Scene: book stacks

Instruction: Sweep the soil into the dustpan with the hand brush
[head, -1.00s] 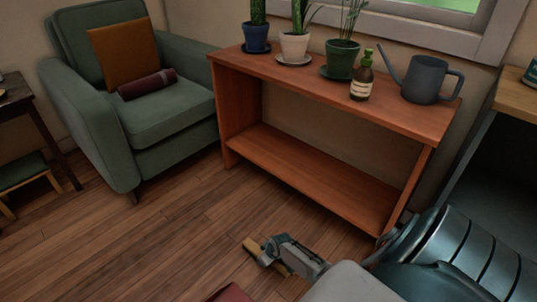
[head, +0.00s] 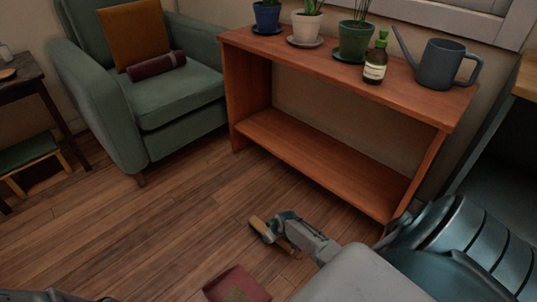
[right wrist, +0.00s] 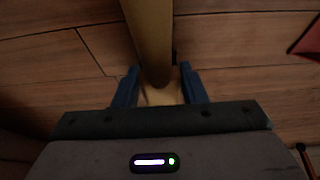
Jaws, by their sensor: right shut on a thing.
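My right gripper (head: 277,236) is low over the wooden floor and shut on the wooden hand brush (head: 259,226). In the right wrist view the brush's tan handle (right wrist: 150,40) stands between the two blue fingers (right wrist: 158,88); the bristles cannot be made out. The red dustpan (head: 225,283) lies at the bottom edge of the head view, left of and nearer than the brush and apart from it. A brownish patch, perhaps soil (head: 237,293), shows on it. A red corner (right wrist: 307,36) is at the right wrist view's right edge. Only a sliver of my left arm shows at the bottom left; its fingers are out of frame.
The floor (head: 150,225) between is clear.

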